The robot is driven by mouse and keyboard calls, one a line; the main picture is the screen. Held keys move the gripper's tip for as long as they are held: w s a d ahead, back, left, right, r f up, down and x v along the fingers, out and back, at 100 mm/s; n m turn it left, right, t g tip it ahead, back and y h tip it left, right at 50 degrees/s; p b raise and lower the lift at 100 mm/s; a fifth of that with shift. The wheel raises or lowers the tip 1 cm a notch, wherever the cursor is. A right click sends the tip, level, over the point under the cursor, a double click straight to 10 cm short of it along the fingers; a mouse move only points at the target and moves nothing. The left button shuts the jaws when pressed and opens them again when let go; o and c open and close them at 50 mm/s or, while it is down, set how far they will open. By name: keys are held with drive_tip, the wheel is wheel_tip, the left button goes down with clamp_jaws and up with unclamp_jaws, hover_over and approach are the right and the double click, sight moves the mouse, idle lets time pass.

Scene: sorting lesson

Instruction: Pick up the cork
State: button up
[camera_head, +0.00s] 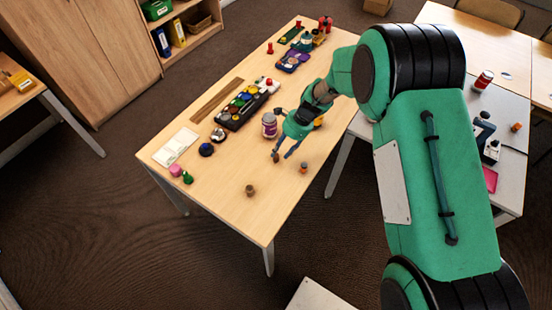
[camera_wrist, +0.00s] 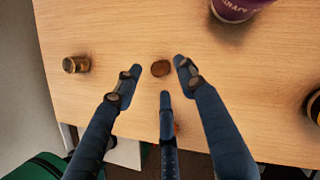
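The cork looks to be the small round brown piece (camera_wrist: 160,68) on the wooden table, seen from above in the wrist view. My gripper (camera_wrist: 158,84) is open and empty, its two outer fingertips on either side of the cork with gaps, and a third finger below it in the picture. In the head view my gripper (camera_head: 283,154) points down over the table, and a brown spot (camera_head: 275,157) by a fingertip seems to be the cork. I cannot tell the height of the fingertips above the table.
A purple-labelled jar (camera_head: 269,125) stands close to my gripper. A small brown cylinder (camera_head: 250,190) stands towards the front edge, and a small orange-brown piece (camera_head: 303,168) lies near the right edge. A dark tray of colourful pieces (camera_head: 243,105) is further back. The front corner is clear.

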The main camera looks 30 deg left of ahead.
sight(277, 155)
drive_tip(key=shift+b+x, duration=0.4)
drive_tip(key=shift+x, duration=1.3)
drive_tip(key=shift+c, duration=0.5)
drive_tip(key=c, duration=0.6)
